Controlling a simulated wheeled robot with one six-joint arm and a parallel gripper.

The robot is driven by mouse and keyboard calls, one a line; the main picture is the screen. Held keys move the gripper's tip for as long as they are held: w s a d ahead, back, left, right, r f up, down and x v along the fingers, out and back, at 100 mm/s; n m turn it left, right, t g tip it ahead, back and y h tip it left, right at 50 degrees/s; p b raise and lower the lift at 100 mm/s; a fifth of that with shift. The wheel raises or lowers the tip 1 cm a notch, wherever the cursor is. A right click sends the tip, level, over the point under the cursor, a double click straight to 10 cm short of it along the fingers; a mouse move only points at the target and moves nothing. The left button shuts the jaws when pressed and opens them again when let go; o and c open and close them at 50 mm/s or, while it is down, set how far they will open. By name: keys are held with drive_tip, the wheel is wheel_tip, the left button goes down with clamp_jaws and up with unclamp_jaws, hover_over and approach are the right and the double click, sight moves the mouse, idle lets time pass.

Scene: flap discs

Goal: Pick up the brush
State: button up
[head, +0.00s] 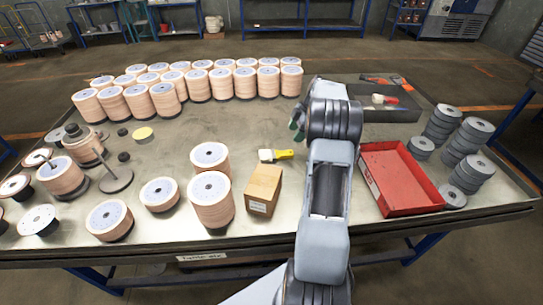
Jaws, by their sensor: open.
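A small brush (275,155) with a yellow handle and a pale head lies on the table behind a cardboard box. Its handle points right, close to my arm. A second brush-like tool (383,99), with a white head and a red end, lies in the dark tray (402,114) at the back right. My gripper (297,120) shows only in part, at the left of my wrist, above the table and behind the yellow-handled brush. It is open and apart from both tools. My wrist hides most of it.
The cardboard box (263,190) stands just in front of the yellow-handled brush. Stacks of tan discs (211,200) stand to its left, with more rows behind. A red tray (400,180) and grey disc stacks (467,140) are at right. The table between the brush and the back rows is clear.

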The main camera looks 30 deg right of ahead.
hover_over(283, 153)
drive_tip(key=d, duration=0.3)
drive_tip(key=f, duration=0.3)
drive_tip(key=s+f, duration=0.1)
drive_tip(key=shift+a+f, duration=0.25)
drive_tip(key=shift+f, duration=0.15)
drive_tip(key=shift+p+x, duration=1.15)
drive_tip(key=shift+x, duration=1.6)
drive_tip(key=shift+w+a+r, duration=0.1)
drive_tip(key=shift+a, duration=0.05)
drive_tip(key=shift+c, duration=0.2)
drive_tip(key=c, duration=1)
drive_tip(key=shift+r, duration=0.1)
